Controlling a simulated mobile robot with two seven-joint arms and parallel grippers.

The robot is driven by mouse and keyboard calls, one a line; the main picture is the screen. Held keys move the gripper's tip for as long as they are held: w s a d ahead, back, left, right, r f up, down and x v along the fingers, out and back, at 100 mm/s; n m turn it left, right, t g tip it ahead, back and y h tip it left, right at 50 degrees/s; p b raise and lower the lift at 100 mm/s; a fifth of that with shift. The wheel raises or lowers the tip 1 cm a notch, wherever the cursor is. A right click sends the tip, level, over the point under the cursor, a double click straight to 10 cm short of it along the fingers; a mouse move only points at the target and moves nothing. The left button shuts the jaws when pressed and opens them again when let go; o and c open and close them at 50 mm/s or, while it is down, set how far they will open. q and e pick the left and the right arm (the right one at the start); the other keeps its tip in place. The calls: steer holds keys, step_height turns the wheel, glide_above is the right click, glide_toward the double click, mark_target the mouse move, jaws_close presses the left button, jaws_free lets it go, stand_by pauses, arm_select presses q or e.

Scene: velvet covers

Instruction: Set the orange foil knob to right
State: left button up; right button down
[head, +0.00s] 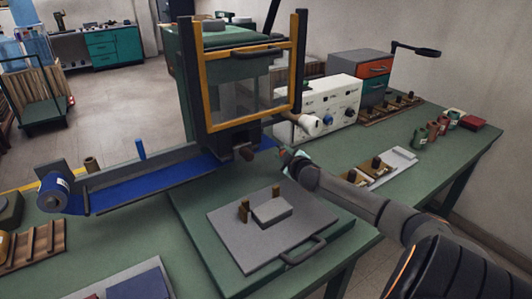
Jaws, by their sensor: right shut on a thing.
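My right arm reaches in from the lower right. Its gripper (282,152) is small in the picture, beside the right end of the blue strip under the press. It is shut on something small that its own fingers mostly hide. I cannot make out a clearly orange knob or which way one points. The white control box (341,96) with several small dials stands behind the gripper. A dark round knob (247,154) sits at the front of the press (226,138). My left gripper is not in view.
The yellow-framed clear guard (205,95) stands above the press. A blue foil roll (54,192) is at the left. A grey plate with a handle (270,250) lies in front. A white cylinder (309,122) and a tray (390,167) are close to my right arm.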

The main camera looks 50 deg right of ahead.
steer(key=shift+s+d, duration=0.15)
steer(key=shift+d, duration=0.55)
steer(key=shift+s+d, duration=0.15)
steer(key=shift+d, duration=0.5)
steer(key=shift+d+r, duration=0.1)
steer(key=c, duration=0.6)
jaws_free()
steer(key=shift+o, duration=0.2)
steer(key=shift+s+a, duration=0.35)
steer(key=shift+s, duration=0.1)
steer(key=p+v, duration=0.2)
steer(key=v, duration=0.9)
steer(key=shift+s, duration=0.15)
steer(key=shift+s, duration=0.1)
